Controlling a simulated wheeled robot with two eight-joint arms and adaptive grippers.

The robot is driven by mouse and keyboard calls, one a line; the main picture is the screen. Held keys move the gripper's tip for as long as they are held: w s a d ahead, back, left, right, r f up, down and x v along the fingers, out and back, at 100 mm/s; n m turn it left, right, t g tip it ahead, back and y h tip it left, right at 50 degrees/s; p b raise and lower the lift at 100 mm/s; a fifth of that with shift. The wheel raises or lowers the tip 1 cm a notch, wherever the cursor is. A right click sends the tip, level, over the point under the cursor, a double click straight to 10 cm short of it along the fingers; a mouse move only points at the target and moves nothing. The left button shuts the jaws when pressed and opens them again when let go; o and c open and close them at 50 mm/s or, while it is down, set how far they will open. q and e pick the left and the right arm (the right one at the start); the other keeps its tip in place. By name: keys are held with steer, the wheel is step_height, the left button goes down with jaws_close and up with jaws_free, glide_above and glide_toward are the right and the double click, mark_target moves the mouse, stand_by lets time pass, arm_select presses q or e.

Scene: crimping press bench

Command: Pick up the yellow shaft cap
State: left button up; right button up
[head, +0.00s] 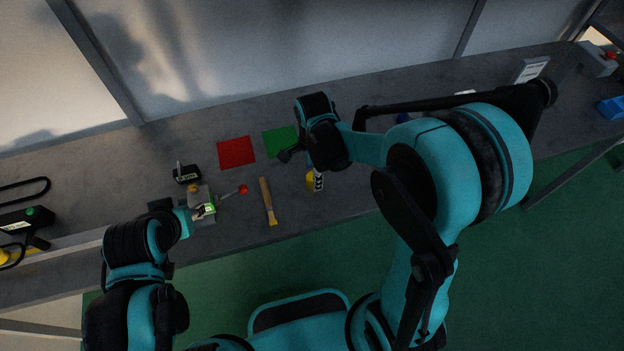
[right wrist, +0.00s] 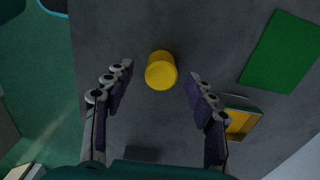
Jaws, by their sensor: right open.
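The yellow shaft cap (right wrist: 160,72) is a short upright cylinder on the grey bench, seen from above in the right wrist view. My right gripper (right wrist: 161,76) is open, with one finger on each side of the cap and a gap to both. In the head view the cap (head: 310,181) shows only as a small yellow patch beside a finger of my right gripper (head: 303,168). My left gripper (head: 180,211) is at the small grey press (head: 204,217); its fingers are too small and covered to read.
A red mat (head: 236,152) and a green mat (head: 280,141) lie behind. A wooden-handled brush (head: 267,203) lies left of the cap. The press's red-knobbed lever (head: 243,189) sticks out rightward. A yellow-and-dark object (right wrist: 240,122) sits beyond the right-hand finger in the wrist view.

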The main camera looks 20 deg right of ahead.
step_height(320, 180, down, 3)
steer(key=shift+w+r+b, duration=0.1)
steer(key=shift+b, duration=0.2)
steer(key=c, duration=0.9)
steer(key=shift+r, duration=0.1)
